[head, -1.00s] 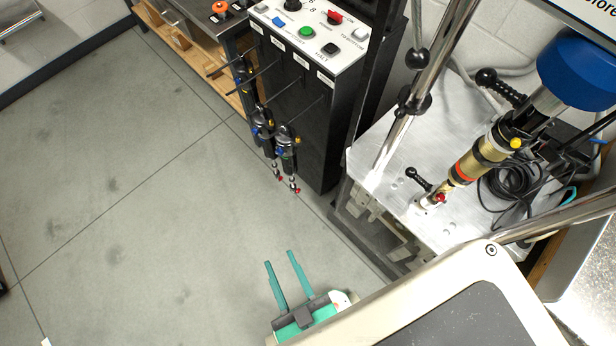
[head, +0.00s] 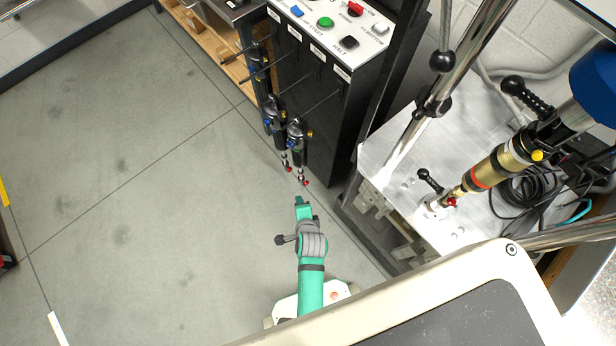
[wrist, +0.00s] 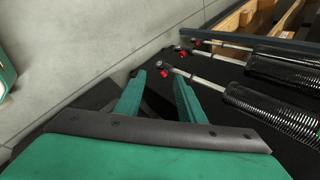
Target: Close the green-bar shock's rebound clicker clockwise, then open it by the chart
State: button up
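The control panel (head: 335,30) has coloured buttons above the rack. The metal dyno table (head: 400,150) with its chrome column (head: 445,75) stands to the right of my gripper. A wooden shelf (head: 215,45) is behind on the left. The grey floor (head: 130,190) at left is clear.

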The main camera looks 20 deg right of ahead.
aim_at(307, 184)
jog(key=w+d+f+m+g+y, duration=0.2)
jog(key=w+d+f+m+g, duration=0.1)
jog(key=w+d+m, duration=0.45)
jog(key=shift+m, duration=0.35)
jog(key=x, duration=1)
jog(key=shift+d+f, duration=0.15)
jog(key=shift+d, duration=0.15)
grip_shut()
